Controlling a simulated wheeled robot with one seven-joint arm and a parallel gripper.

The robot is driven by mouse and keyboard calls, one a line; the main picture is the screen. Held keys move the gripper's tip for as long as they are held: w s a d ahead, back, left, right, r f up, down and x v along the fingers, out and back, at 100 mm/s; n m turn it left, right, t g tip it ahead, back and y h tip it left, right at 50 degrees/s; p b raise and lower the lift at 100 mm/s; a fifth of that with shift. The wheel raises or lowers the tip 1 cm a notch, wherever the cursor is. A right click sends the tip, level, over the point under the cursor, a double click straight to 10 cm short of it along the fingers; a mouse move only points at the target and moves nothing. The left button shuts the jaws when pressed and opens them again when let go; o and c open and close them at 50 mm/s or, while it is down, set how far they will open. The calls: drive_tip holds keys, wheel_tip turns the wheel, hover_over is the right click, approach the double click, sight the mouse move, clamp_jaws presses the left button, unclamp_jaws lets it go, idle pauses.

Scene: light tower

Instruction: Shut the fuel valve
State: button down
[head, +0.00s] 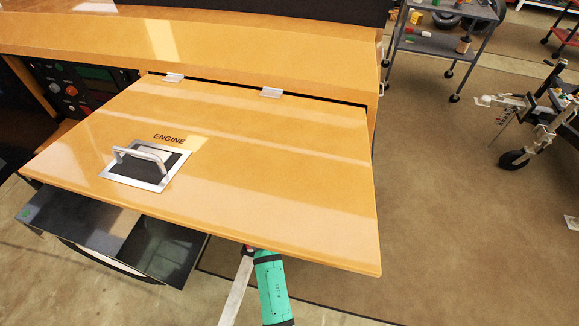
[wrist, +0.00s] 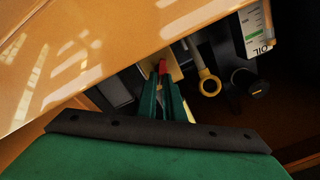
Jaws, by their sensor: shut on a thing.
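The fuel valve shows in the wrist view as a small red handle (wrist: 162,66) in front of a yellowish fitting, deep in the engine bay. My gripper (wrist: 163,80) is shut on the red handle, its two dark green fingers close together at the tips. The fingers hide most of the handle, so I cannot tell which way it is turned. In the head view my green arm goes in under the raised engine door, which hides my gripper and the valve.
The yellow engine door (head: 270,190) is raised above my arm. Right of the fingers are a yellow ring pull (wrist: 209,85), a black cap (wrist: 258,88) and an OIL gauge (wrist: 255,30). An open dark tray (head: 150,245) juts out at lower left.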

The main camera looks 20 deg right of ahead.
drive_tip(key=shift+n, duration=0.3)
drive_tip(key=shift+s+d+f+n, duration=0.1)
drive_tip(key=shift+d+n, duration=0.05)
drive_tip(key=shift+n, duration=0.45)
drive_tip(key=n, duration=0.2)
drive_tip(key=a+n, duration=0.1)
drive_tip(key=n, duration=0.1)
drive_tip(key=shift+n, duration=0.6)
drive_tip(key=shift+d, duration=0.15)
drive_tip(key=c, duration=1.9)
unclamp_jaws()
drive_tip(key=shift+o, duration=0.2)
